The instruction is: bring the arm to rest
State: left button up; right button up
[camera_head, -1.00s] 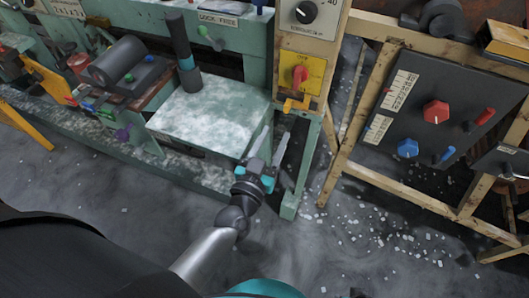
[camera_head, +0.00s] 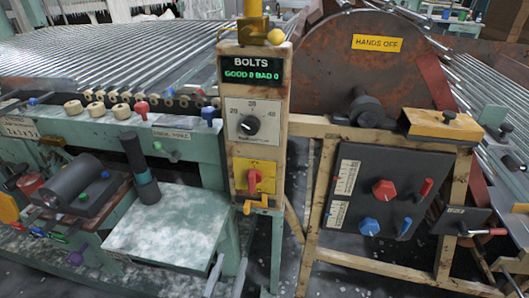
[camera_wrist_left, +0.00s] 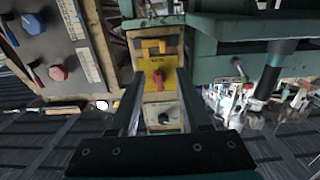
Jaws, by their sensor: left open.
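My left gripper (camera_head: 227,270) shows only by its two pale fingertips at the bottom edge of the head view, in front of the green bench and left of the wooden control post's foot. The rest of that arm is out of the frame. In the left wrist view my left gripper (camera_wrist_left: 157,88) has its two fingers spread apart with nothing between them. Beyond them, upside down, are the yellow plate with a red knob (camera_wrist_left: 158,80) and a dial (camera_wrist_left: 165,117). My right gripper is in neither view.
The control post (camera_head: 261,150) bears a BOLTS display (camera_head: 252,70), a dial and a red switch (camera_head: 254,180). A black panel (camera_head: 375,195) with knobs stands to the right. A whitish bench top (camera_head: 165,228) and a dark cylinder (camera_head: 72,180) are to the left.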

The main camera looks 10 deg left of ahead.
pick_arm(q)
jog(key=s+a+f+m+g+h+p, duration=0.1)
jog(key=s+f+g, duration=0.3)
jog(key=f, duration=0.7)
jog(key=s+a+f+m+g+p, duration=0.2)
jog(key=s+f+g, duration=0.2)
jog(key=f, duration=0.8)
jog(key=s+a+f+g, duration=0.2)
jog(key=s+f, duration=0.1)
jog(key=s, duration=0.2)
jog(key=s+a+f+g+y+p, duration=0.1)
jog(key=s+a+f+g, duration=0.2)
jog(key=s, duration=0.3)
jog(key=s+a+f+n+g+y, duration=0.1)
jog(key=s+a+f+g, duration=0.1)
jog(key=s, duration=0.4)
notch_tip(320, 180, down, 2)
jog(key=shift+s+a+f+g, duration=0.15)
jog(key=shift+a+f+g, duration=0.1)
jog(key=shift+a+g, duration=0.25)
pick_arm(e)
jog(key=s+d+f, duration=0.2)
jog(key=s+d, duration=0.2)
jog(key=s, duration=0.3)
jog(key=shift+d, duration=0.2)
pick_arm(q)
jog(key=shift+s, duration=0.1)
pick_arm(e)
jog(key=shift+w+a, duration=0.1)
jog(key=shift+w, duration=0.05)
